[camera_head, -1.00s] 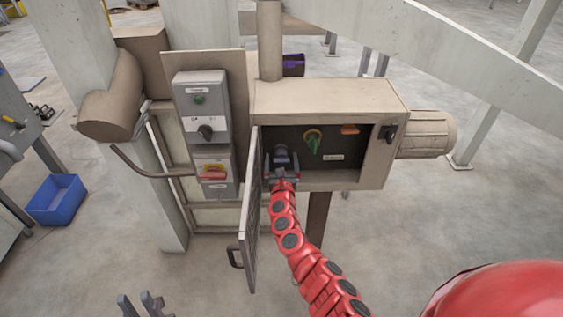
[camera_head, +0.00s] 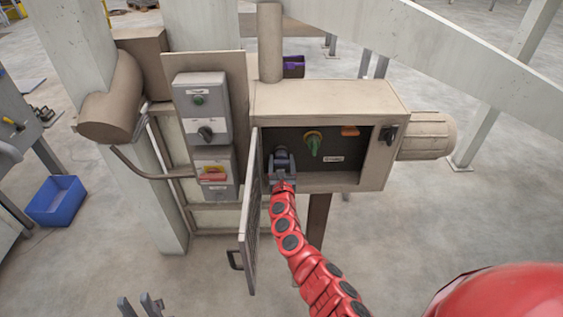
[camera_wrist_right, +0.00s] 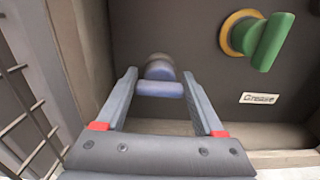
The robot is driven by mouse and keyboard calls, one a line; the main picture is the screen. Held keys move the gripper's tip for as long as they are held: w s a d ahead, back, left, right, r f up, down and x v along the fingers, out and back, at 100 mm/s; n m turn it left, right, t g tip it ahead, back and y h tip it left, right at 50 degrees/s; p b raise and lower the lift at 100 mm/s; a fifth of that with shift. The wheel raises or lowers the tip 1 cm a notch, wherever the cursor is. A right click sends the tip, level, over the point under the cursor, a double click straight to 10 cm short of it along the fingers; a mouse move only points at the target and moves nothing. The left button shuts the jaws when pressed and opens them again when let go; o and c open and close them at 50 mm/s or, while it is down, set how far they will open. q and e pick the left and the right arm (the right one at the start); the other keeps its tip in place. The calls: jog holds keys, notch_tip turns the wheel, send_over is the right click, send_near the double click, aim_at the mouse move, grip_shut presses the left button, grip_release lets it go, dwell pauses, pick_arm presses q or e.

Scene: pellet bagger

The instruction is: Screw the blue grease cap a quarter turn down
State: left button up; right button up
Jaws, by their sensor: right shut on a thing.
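The blue-grey grease cap (camera_wrist_right: 160,89) sits on the back wall inside the open box, left of a green handle. In the head view the cap (camera_head: 281,153) shows just beyond my right gripper (camera_head: 282,161). In the right wrist view the cap's crossbar lies level between the two fingertips of my right gripper (camera_wrist_right: 160,85), which is shut on it. The fingers flank it left and right. My left gripper (camera_head: 139,304) shows at the bottom edge of the head view, its two fingers apart and empty, away from the box.
A green handle on a yellow ring (camera_head: 313,143) and a "Grease" label (camera_wrist_right: 260,98) are right of the cap. An orange part (camera_head: 349,131) is further right. The open mesh door (camera_head: 251,220) stands close left of my right arm. A switch panel (camera_head: 201,108) is left.

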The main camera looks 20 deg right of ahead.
jog(key=m+b, duration=0.1)
jog(key=m, duration=0.1)
jog(key=m+b, duration=0.2)
jog(key=m, duration=0.1)
jog(key=shift+d+f, duration=0.1)
jog(key=shift+f, duration=0.1)
jog(key=m+b, duration=0.1)
jog(key=m, duration=0.1)
jog(key=m+b, duration=0.2)
jog(key=shift+s+d+f+m, duration=0.1)
jog(key=shift+d+m, duration=0.05)
jog(key=shift+m, duration=0.15)
jog(key=m+b, duration=0.4)
jog(key=m, duration=0.1)
jog(key=shift+f+m+b, duration=0.1)
jog(key=shift+m+b, duration=0.2)
jog(key=shift+m, duration=0.1)
jog(key=shift+m+b, duration=0.8)
jog(key=shift+m, duration=0.3)
jog(key=o, duration=1.4)
